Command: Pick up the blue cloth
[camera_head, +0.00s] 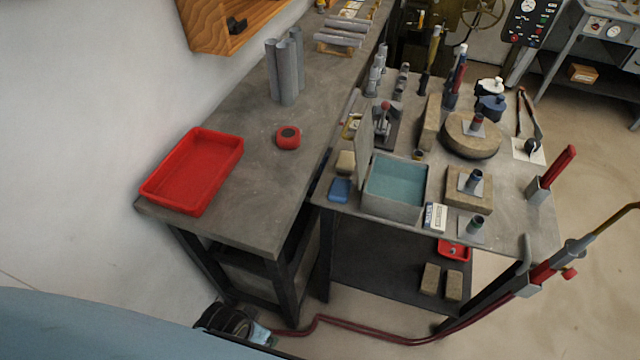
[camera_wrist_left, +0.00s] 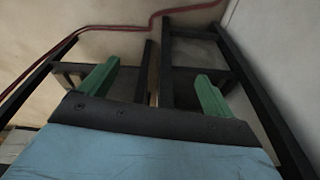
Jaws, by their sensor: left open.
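A small folded blue cloth (camera_head: 341,189) lies at the left edge of the right-hand worktable, just left of a grey basin (camera_head: 365,204) of blue-green liquid. My left gripper (camera_wrist_left: 156,70) shows in the left wrist view, its two green fingers spread apart with nothing between them. It faces the floor and dark table legs, away from the cloth. The cloth is not visible in the left wrist view. I cannot make out the left gripper's fingers in the head view. My right gripper is in neither view.
A red tray (camera_head: 160,184) and red round item (camera_head: 288,137) sit on the left bench. A red hose (camera_head: 375,333) runs along the floor. The left bench's front is clear.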

